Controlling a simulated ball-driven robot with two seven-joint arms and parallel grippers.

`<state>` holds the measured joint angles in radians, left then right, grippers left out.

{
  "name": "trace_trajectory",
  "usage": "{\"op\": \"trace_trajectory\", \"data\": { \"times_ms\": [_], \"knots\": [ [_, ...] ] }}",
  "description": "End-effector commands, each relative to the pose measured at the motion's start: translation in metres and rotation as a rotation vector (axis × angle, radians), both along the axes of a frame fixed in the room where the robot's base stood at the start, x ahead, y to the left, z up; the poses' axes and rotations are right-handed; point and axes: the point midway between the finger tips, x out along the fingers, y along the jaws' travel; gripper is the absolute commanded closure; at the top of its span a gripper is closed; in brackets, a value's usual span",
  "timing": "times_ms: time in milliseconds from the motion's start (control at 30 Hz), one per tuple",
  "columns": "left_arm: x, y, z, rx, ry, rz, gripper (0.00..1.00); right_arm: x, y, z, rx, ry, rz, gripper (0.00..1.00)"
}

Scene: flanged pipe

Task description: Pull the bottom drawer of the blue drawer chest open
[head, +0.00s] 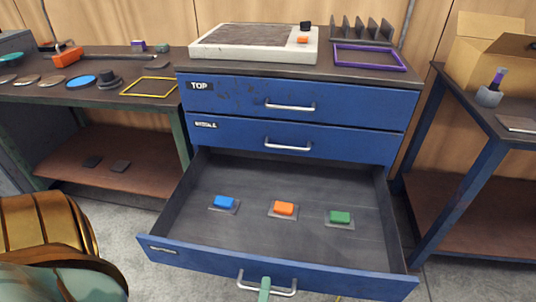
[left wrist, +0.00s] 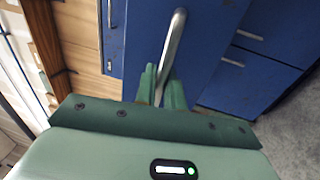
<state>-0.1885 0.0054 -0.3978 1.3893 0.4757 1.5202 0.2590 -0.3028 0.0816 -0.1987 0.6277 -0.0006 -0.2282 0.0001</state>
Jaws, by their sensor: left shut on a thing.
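The blue drawer chest (head: 345,97) stands in the middle of the head view with three drawers. The bottom drawer (head: 170,205) is pulled far out, and its inside shows. A blue, an orange and a green block sit in it on small grey plates. The drawer's silver handle (head: 285,292) is at the lower edge of the head view. My left gripper (head: 265,286) is at that handle, shut on it. In the left wrist view the green fingers (left wrist: 160,88) close around the silver bar (left wrist: 175,45). My right gripper is in neither view.
The top drawer (head: 340,100) and middle drawer (head: 340,138) are shut. A workbench (head: 150,100) with tools and discs stands left, and another bench (head: 520,135) with a cardboard box (head: 490,50) stands right. Grey floor shows beside the chest.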

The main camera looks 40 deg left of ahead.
Motion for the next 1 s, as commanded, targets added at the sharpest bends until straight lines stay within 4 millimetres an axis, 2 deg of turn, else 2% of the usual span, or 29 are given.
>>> {"op": "trace_trajectory", "data": {
  "times_ms": [200,600,633,667,1000],
  "knots": [
    [-0.0121,-0.0080,-0.0009,-0.001,0.003,0.000,1.00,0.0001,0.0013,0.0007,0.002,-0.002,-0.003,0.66],
    [-0.0140,-0.0089,-0.0013,-0.001,0.003,0.001,1.00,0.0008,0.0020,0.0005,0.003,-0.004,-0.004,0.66],
    [-0.0140,-0.0089,-0.0013,-0.001,0.003,0.001,0.84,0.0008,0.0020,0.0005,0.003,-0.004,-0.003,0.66],
    [-0.0139,-0.0089,-0.0011,-0.001,0.003,0.001,0.76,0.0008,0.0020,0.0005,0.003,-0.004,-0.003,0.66],
    [-0.0132,-0.0090,-0.0007,0.000,0.001,0.000,0.74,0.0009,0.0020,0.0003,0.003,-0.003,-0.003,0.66]
  ]
}}
